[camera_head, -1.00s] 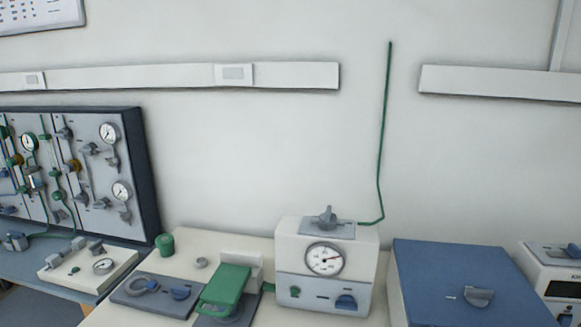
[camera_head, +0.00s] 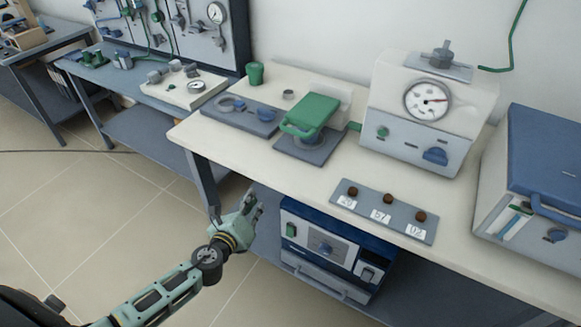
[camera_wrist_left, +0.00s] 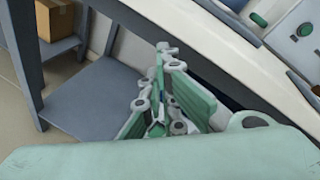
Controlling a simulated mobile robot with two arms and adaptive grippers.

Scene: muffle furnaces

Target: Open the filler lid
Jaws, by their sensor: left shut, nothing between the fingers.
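A green lid with a loop handle (camera_head: 312,111) sits closed on a small unit on the white bench. I take it as the filler lid, but cannot read a label. My left gripper (camera_head: 253,197) is in front of the bench's front edge, below and left of the lid, well apart from it. Its fingers are shut and empty. In the left wrist view, the fingers (camera_wrist_left: 168,90) point toward the space beside the bench, and I cannot make out the lid there. My right gripper is not in view.
The white bench's edge (camera_head: 255,182) lies between my left gripper and the lid. A grey plate with three brown knobs (camera_head: 383,211) lies on the bench. A gauge box (camera_head: 420,118) stands right of the lid, and a green cup (camera_head: 256,73) behind it. A blue furnace (camera_head: 325,250) sits below.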

